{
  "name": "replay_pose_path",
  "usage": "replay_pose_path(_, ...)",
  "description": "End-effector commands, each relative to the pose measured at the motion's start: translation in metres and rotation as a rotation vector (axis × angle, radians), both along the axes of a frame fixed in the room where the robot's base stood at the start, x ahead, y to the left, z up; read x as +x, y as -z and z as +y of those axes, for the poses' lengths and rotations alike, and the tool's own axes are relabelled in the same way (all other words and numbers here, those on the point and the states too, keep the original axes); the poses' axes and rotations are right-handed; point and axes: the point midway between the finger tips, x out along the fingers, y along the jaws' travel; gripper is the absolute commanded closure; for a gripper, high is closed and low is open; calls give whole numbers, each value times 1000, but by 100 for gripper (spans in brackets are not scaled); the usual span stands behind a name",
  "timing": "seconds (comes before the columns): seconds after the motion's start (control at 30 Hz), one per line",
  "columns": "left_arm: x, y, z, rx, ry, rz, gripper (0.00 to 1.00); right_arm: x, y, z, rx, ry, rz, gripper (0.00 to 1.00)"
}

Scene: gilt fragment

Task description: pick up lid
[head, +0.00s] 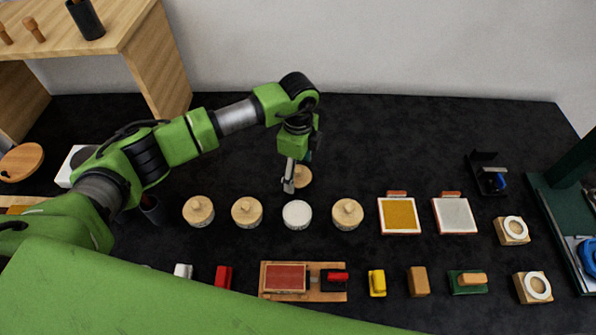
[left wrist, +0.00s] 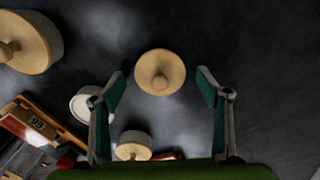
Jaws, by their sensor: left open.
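The lid (head: 304,177) is a round pale wooden disc with a knob, lying on the dark table behind the open white jar (head: 297,215). My left gripper (head: 290,186) points down at the lid and partly hides it in the head view. In the left wrist view the lid (left wrist: 160,73) shows whole, knob facing the camera, centred between the spread fingertips (left wrist: 160,80) with a gap on both sides. The gripper is open and empty. How high it is above the lid is hard to tell. My right gripper is not in view.
Lidded jars (head: 199,211) (head: 247,212) (head: 347,214) stand in a row with the open jar. Yellow (head: 399,215) and white (head: 454,216) framed pads lie to the right. The table behind the lid is clear.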

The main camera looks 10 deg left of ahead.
Motion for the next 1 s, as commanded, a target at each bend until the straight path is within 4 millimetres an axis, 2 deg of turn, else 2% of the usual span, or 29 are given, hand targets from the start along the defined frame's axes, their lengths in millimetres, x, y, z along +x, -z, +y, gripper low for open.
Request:
replay_pose_path(0.27, 1, 4, 0, 0, 0, -2, 31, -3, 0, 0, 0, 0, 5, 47)
replay_pose_path(0.4, 0, 4, 0, 0, 0, -1, 66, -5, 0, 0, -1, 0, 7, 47)
replay_pose_path(0.8, 1, 2, 0, 0, 0, -2, 66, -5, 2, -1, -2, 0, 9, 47)
replay_pose_path(1.0, 2, -12, 0, -1, 1, -6, 66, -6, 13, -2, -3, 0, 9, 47)
